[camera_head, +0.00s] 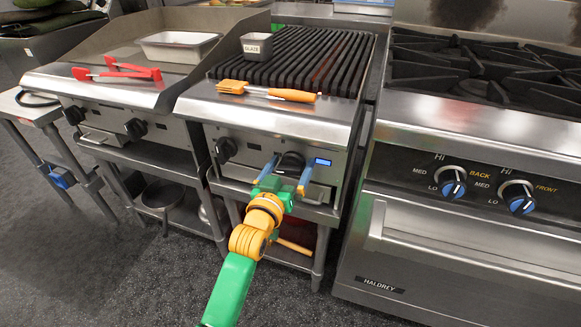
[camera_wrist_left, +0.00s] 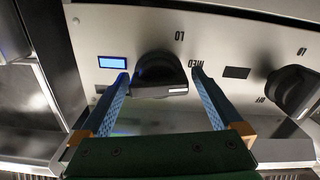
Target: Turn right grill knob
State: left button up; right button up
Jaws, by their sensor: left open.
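The right grill knob (camera_head: 291,162) is a black knob on the steel front panel of the grill (camera_head: 233,141). My left gripper (camera_head: 286,168) is open in front of the panel, with one blue finger on each side of this knob. In the left wrist view the knob (camera_wrist_left: 159,72) sits between the fingertips of the left gripper (camera_wrist_left: 160,75), with a narrow gap visible on each side; whether either fingertip touches it is hard to tell. The panel, seen upside down there, carries LO and MED marks by the knob. My right gripper is not in view.
The left grill knob (camera_head: 227,148) sits on the same panel, and a lit blue display (camera_head: 322,161) is beside the right knob. A brush (camera_head: 268,91) and a GLAZE container (camera_head: 257,46) lie on the grill. A stove (camera_head: 480,140) stands right; a griddle with red tongs (camera_head: 117,72) stands left.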

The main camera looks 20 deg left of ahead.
pick_arm(q)
jog(key=shift+c, duration=0.2)
jog(key=c, duration=1.3)
jog(key=shift+o, duration=0.2)
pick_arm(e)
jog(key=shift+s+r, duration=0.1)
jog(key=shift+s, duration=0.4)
